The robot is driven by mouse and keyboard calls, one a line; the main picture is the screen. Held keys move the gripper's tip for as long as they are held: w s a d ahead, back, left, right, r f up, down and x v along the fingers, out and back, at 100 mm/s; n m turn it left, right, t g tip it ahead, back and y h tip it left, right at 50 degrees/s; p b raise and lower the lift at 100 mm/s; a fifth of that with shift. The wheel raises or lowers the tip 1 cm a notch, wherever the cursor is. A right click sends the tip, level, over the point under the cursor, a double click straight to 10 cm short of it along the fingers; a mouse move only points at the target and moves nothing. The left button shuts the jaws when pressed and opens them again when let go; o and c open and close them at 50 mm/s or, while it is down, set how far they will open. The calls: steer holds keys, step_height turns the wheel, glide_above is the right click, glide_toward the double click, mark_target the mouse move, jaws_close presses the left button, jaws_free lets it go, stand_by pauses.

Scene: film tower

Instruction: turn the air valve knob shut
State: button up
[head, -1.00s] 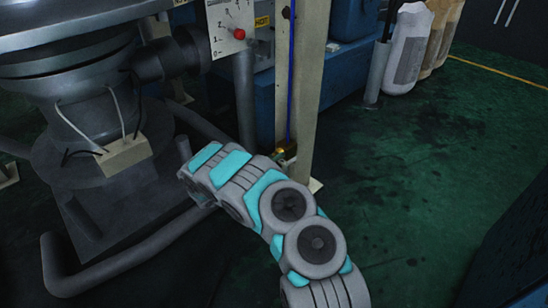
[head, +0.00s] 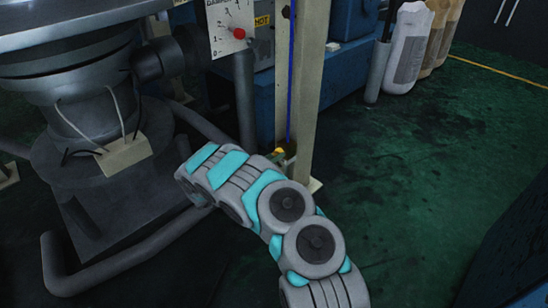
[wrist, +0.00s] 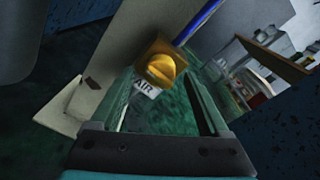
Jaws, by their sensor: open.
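The air valve knob (wrist: 161,69) is a round yellow knob with a raised bar across its face, on a yellow block on a pale post. A white tag reading "AIR" (wrist: 147,87) sits just below it. In the wrist view my gripper (wrist: 163,77) is open, with a finger on each side of the knob's lower area; whether either touches it, I cannot tell. In the head view a bit of the yellow knob (head: 279,151) shows at the post, just above my arm. My gripper's fingers are hidden there.
The pale post (head: 305,90) carries a blue hose (head: 291,70) down to the valve. A dark machine (head: 90,90) with curved floor tubes stands to the left. Green floor to the right is clear.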

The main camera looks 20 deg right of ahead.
steer(key=v, duration=0.7)
stand_by(0.3)
steer(key=s+d+r+m+g+y+p, duration=0.1)
steer(key=s+d+r+m+g, duration=0.35)
steer(key=s+r+m, duration=0.45)
steer(key=s+d+r+m+g+p, duration=0.1)
steer(key=s+d+r+m+g, duration=0.35)
steer(key=s+r, duration=0.45)
steer(key=s+a+r+m+g+y+p, duration=0.15)
steer(key=s+r+m+y, duration=0.45)
steer(key=s, duration=0.6)
steer(key=s+a+r+m+t+y+p, duration=0.1)
steer(key=s+a+m+y, duration=0.8)
steer(key=s+a, duration=0.9)
steer(key=shift+s+a+r+t+p, duration=0.35)
steer(key=shift+a+r+t, duration=0.2)
steer(key=shift+a+t, duration=0.45)
